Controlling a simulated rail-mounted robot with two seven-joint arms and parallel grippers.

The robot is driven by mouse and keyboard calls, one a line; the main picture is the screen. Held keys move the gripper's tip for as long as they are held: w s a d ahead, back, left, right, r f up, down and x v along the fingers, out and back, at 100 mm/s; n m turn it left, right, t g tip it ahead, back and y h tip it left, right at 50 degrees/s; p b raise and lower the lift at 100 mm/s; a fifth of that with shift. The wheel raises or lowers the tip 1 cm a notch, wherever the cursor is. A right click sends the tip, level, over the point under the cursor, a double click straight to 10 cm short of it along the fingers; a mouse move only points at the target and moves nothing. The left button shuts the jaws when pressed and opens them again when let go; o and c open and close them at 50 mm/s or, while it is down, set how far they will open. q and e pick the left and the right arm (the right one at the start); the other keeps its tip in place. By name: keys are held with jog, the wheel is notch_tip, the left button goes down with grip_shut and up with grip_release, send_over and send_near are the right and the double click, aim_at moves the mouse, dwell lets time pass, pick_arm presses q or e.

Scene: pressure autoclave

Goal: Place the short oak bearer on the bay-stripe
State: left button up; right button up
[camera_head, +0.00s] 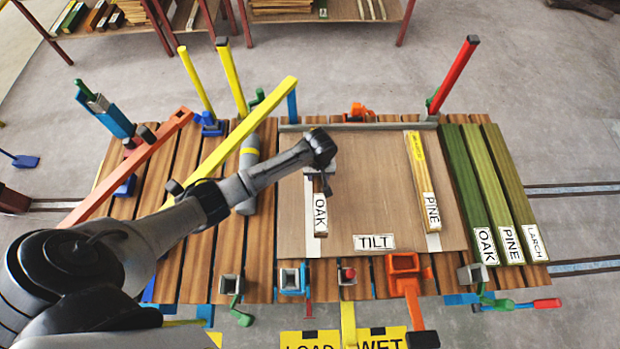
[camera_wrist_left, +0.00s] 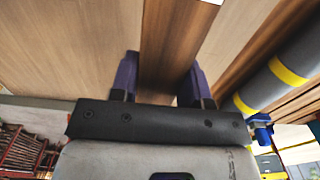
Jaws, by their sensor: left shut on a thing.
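My left gripper (camera_head: 322,180) is above the left part of the wide wooden board (camera_head: 375,195) marked TILT. In the left wrist view its two purple fingers (camera_wrist_left: 158,82) are shut on a brown wooden bar, the oak bearer (camera_wrist_left: 178,42). In the head view most of the bearer is hidden under the gripper; a white OAK label (camera_head: 320,215) shows at its near end. A white stripe (camera_head: 313,248) lies on the board just below that label, in line with it. I cannot tell whether the bearer touches the board. My right gripper is not in view.
A yellow PINE bearer (camera_head: 420,165) lies on the board's right side. Green planks (camera_head: 480,190) labelled OAK, PINE and LARCH lie further right. A yellow bar (camera_head: 240,132) and grey cylinder (camera_head: 248,165) are left of the board. A red post (camera_head: 455,75) stands behind. The board's middle is clear.

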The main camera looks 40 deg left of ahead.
pick_arm(q)
jog(key=shift+s+a+f, duration=0.1)
jog(key=shift+a+f, duration=0.3)
jog(key=shift+a, duration=0.3)
jog(key=shift+s+a+f, duration=0.1)
jog(key=shift+a+f, duration=0.3)
jog(key=shift+a, duration=0.25)
jog(key=shift+f+b, duration=0.85)
jog(key=shift+f, duration=1.15)
jog(key=shift+f, duration=0.1)
jog(key=o, duration=1.2)
notch_tip(320, 180, up, 12)
jog(key=p, duration=0.3)
